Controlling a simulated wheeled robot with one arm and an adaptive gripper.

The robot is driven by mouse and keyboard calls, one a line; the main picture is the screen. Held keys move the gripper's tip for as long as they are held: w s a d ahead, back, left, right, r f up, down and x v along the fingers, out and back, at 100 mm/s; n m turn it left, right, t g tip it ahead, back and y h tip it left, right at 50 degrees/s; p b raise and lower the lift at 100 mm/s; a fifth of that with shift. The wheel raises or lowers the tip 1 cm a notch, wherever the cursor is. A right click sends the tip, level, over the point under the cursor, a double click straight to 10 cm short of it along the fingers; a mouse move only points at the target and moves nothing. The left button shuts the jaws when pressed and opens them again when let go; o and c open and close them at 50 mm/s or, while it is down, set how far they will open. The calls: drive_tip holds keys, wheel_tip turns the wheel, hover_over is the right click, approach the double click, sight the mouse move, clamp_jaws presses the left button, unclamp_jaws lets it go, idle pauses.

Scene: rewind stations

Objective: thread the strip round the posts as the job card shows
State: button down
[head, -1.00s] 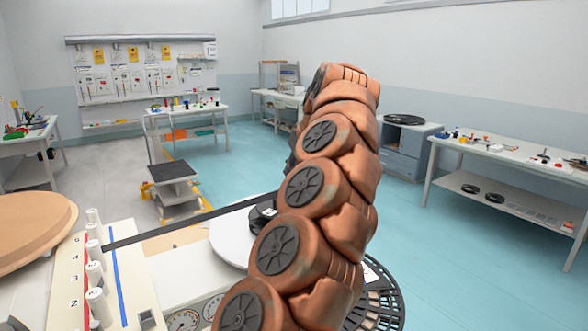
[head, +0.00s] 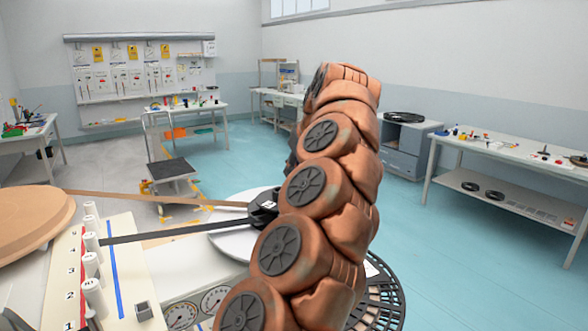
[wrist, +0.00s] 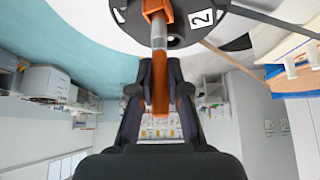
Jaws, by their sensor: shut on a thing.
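My gripper (wrist: 158,100) is shut on an orange bar (wrist: 160,55) joined to a grey pin. The disc also shows in the head view (head: 263,203), partly behind my arm. A dark strip (head: 180,231) runs from the post board to the disc. A tan strip (head: 150,198) runs from the large brown roll (head: 30,212) to the disc. The strip's path among the posts is unclear. The job card cannot be identified.
A pale round plate (head: 232,240) lies under the disc. Two dials (head: 181,316) are on the machine front. A black slotted wheel (head: 385,300) is at its right. A stepped cart (head: 172,180) and work tables (head: 510,150) stand beyond, with clear floor between.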

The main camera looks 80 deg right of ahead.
drive_tip(key=c, duration=1.1)
unclamp_jaws()
drive_tip(key=shift+v, duration=3.7)
